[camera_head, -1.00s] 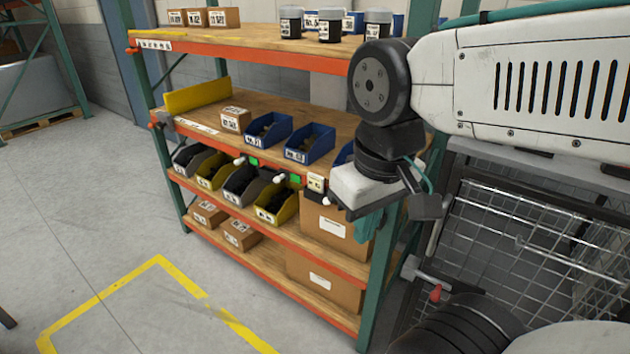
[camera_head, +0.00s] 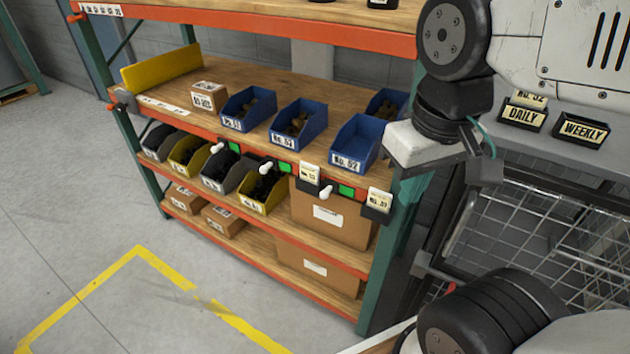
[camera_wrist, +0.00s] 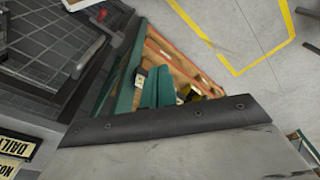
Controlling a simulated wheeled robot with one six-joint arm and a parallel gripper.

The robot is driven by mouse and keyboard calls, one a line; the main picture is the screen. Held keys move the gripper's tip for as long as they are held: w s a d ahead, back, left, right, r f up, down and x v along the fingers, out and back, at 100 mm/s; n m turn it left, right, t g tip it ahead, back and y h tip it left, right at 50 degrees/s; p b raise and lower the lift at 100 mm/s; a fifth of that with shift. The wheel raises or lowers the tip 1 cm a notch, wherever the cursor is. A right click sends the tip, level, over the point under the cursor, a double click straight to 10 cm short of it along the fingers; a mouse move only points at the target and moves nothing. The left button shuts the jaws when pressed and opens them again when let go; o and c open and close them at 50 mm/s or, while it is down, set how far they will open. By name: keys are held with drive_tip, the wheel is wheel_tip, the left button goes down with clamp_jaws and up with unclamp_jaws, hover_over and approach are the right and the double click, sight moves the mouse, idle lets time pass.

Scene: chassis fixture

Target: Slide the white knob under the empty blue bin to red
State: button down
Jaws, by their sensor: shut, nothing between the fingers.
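The empty blue bin (camera_head: 357,145) stands at the front right of the shelf's middle level, in the head view. Under it on the orange rail, a white knob (camera_head: 326,191) sits to the left of a green patch (camera_head: 347,190). No red patch shows beside it. My gripper (camera_wrist: 157,90) shows in the wrist view as teal fingers close together, with nothing seen between them. In the head view, my wrist is right of the empty bin, in front of the shelf's right post; the fingers there are hard to make out against the green post. The knob is not clear in the wrist view.
Two blue bins (camera_head: 248,108) (camera_head: 299,122) with dark contents and another behind stand nearby. Two more white knobs (camera_head: 217,147) (camera_head: 267,166) sit left on the rail by green patches. A label holder (camera_head: 378,204) hangs right of the knob. A wire cart (camera_head: 540,225) stands right; floor in front is clear.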

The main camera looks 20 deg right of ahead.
drive_tip(key=w+a+n+g+h, duration=0.15)
drive_tip(key=w+n, duration=0.25)
drive_tip(key=w, duration=1.3)
drive_tip(key=w+a+f+n+g, duration=0.25)
drive_tip(key=w+f, duration=0.25)
drive_tip(key=w, duration=0.5)
drive_tip(key=n, duration=0.3)
approach(312, 184)
drive_tip(key=shift+h, duration=0.45)
drive_tip(key=a+r, duration=0.2)
drive_tip(key=a, duration=0.1)
drive_tip(key=a+r, duration=0.1)
drive_tip(key=a, duration=0.1)
drive_tip(key=shift+s+r, duration=0.1)
drive_tip(key=shift+r, duration=0.05)
drive_tip(key=x, duration=1)
drive_tip(key=shift+d, duration=0.15)
drive_tip(key=shift+s+d, duration=0.85)
drive_tip(key=shift+d, duration=0.1)
drive_tip(key=shift+s+d+f, duration=0.35)
drive_tip(key=shift+s+d, duration=0.05)
drive_tip(key=shift+d, duration=0.05)
